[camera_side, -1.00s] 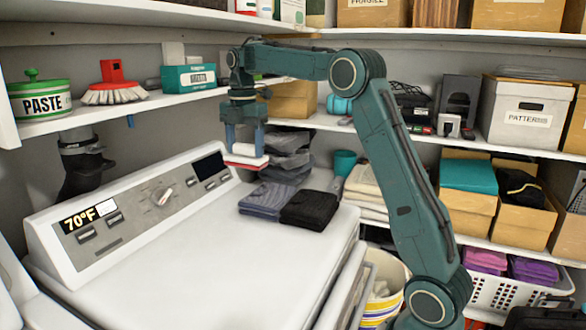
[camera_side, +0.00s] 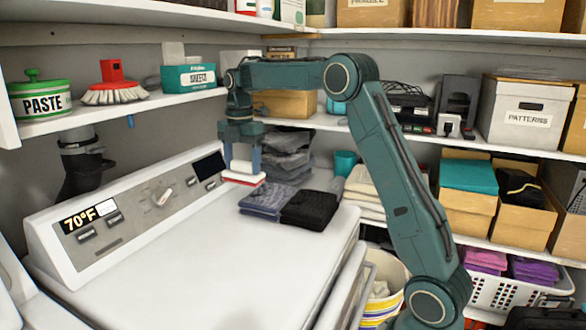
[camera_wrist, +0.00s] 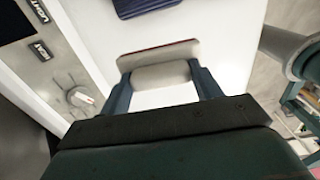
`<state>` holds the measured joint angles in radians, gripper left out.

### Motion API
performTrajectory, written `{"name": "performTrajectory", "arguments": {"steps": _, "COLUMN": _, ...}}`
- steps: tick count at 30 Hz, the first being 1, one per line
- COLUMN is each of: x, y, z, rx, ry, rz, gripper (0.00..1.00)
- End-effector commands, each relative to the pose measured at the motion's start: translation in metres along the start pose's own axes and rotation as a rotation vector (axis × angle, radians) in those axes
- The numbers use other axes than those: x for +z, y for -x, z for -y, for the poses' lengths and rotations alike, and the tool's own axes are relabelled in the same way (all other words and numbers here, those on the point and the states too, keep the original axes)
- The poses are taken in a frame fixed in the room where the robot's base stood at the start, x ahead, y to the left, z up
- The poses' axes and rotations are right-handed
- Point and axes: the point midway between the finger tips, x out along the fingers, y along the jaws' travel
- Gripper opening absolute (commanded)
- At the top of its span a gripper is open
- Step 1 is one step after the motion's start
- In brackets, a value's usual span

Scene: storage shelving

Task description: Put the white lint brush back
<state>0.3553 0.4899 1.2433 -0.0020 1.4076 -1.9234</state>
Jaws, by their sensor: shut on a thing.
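The white lint brush (camera_side: 242,167) has a red edge along its base. My gripper (camera_side: 241,160) is shut on it, pointing down, just above or on the back of the washing machine top (camera_side: 190,265), beside the control panel; I cannot tell whether the brush touches the surface. In the wrist view, the brush (camera_wrist: 160,74) lies crosswise between the two fingers of my gripper (camera_wrist: 160,82), over the white machine top.
Folded dark cloths (camera_side: 268,199) and a black folded cloth (camera_side: 309,209) lie right of the brush. A dark stack (camera_side: 286,150) stands behind. The shelf at left holds a paste tin (camera_side: 40,98), a red brush (camera_side: 113,84) and a teal box (camera_side: 188,78). The machine's front top is clear.

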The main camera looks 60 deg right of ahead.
Motion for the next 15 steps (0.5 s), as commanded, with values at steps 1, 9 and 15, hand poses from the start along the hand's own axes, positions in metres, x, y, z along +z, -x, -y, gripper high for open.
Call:
{"name": "performTrajectory", "arguments": {"steps": 1, "x": 0.000, "y": -0.010, "z": 0.001, "rx": -0.004, "ry": 0.000, "rz": -0.001, "gripper": 0.42}}
{"name": "performTrajectory", "arguments": {"steps": 9, "x": 0.000, "y": -0.062, "z": 0.001, "rx": -0.003, "ry": 0.000, "rz": -0.001, "gripper": 0.42}}
{"name": "performTrajectory", "arguments": {"steps": 15, "x": 0.000, "y": -0.091, "z": 0.000, "rx": -0.001, "ry": 0.000, "rz": 0.000, "gripper": 0.42}}
